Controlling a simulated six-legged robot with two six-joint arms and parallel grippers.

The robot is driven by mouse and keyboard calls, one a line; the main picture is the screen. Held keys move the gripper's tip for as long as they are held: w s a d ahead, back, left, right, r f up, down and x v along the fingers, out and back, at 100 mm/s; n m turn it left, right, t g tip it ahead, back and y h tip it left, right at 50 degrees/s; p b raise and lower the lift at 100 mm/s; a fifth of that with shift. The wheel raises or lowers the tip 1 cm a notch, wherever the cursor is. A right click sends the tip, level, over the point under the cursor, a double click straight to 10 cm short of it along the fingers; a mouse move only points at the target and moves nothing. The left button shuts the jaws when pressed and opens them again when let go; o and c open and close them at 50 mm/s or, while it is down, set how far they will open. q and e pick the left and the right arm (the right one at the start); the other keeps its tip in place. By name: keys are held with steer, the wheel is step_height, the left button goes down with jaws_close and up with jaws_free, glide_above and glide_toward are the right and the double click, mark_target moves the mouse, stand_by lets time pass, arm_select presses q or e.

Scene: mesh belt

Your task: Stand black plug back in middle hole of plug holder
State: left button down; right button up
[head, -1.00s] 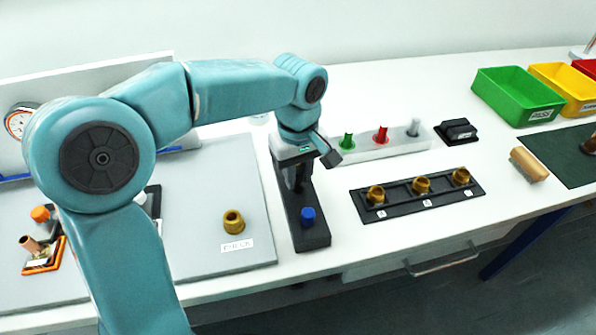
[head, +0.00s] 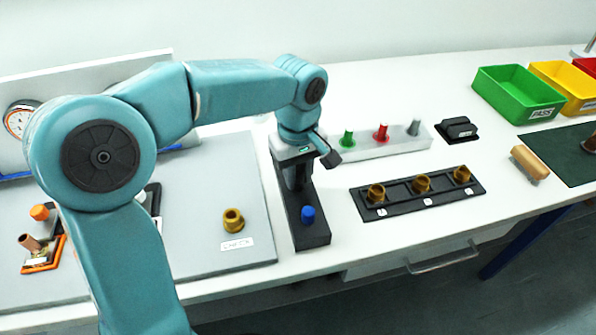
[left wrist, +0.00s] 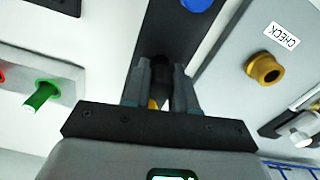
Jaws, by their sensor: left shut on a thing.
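The plug holder (head: 313,236) is a long black block on the white bench. A blue plug (head: 308,213) stands near its front end. My left gripper (head: 298,186) points down over the middle part of the holder, behind the blue plug. It is shut on the black plug (left wrist: 161,68), which shows between the fingers in the left wrist view. The black plug blends with the holder, and I cannot tell whether its lower end is in the middle hole. A bit of yellow (left wrist: 153,104) shows between the fingers. My right gripper is not in view.
A grey board with a brass fitting (head: 233,220) lies left of the holder. A white block (head: 362,146) with green, red and grey pegs is behind right. A black rack (head: 396,207) with brass fittings is to the right. Coloured bins (head: 512,98) stand far right.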

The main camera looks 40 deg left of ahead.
mark_target(298, 170)
arm_select(q)
steer(key=shift+f+b, duration=0.45)
steer(key=shift+f, duration=0.3)
steer(key=c, duration=0.8)
jaws_free()
steer(key=shift+r, duration=0.1)
step_height(298, 170, up, 16)
steer(key=p, duration=0.3)
steer(key=shift+r, duration=0.1)
